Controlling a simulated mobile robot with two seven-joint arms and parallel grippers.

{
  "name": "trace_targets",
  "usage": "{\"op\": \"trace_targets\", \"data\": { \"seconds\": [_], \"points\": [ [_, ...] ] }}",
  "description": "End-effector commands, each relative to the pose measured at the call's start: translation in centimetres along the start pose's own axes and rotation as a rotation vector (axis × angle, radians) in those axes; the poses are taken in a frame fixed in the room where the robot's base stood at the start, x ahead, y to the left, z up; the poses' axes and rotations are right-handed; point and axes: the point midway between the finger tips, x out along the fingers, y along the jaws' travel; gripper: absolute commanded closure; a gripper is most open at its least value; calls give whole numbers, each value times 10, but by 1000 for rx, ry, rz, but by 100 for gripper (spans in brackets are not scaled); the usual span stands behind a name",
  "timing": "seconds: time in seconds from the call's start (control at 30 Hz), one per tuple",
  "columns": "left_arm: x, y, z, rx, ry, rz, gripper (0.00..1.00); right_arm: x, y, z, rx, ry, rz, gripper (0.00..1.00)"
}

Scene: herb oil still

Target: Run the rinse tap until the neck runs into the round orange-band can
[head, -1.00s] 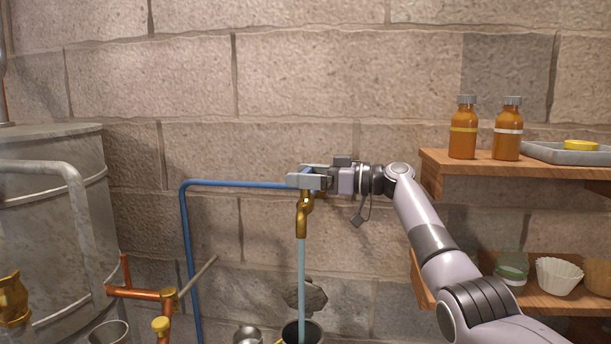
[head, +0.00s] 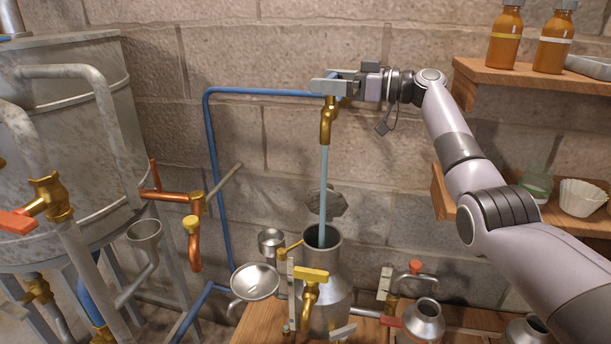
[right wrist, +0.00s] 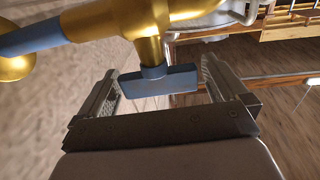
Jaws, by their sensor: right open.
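The rinse tap (head: 328,122) is brass, on the wall at the end of a blue pipe. A pale blue stream of water (head: 323,185) falls from it into the open mouth of a large metal can (head: 322,262). My right gripper (head: 336,87) is at the top of the tap. In the right wrist view, its jaws (right wrist: 162,88) are open on either side of the tap's blue handle (right wrist: 158,82), with gaps showing. The neck's outflow is not clear, and I cannot make out an orange band on any can. My left gripper is not in view.
A yellow-handled brass tap (head: 312,278) is on the front of the large can. A wide metal funnel (head: 255,282) is left of it; a small metal can (head: 425,318) stands to the right. A wooden shelf (head: 500,80) with brown bottles is beside my right arm.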

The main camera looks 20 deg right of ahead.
Motion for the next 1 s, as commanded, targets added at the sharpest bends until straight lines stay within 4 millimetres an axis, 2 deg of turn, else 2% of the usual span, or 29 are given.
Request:
{"op": "trace_targets", "data": {
  "seconds": [0.53,1.0],
  "points": [
    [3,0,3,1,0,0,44,0,0,0,-4,0,187,0],
    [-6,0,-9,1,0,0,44,1,0,-2,-2,1,449,0]
  ]
}}
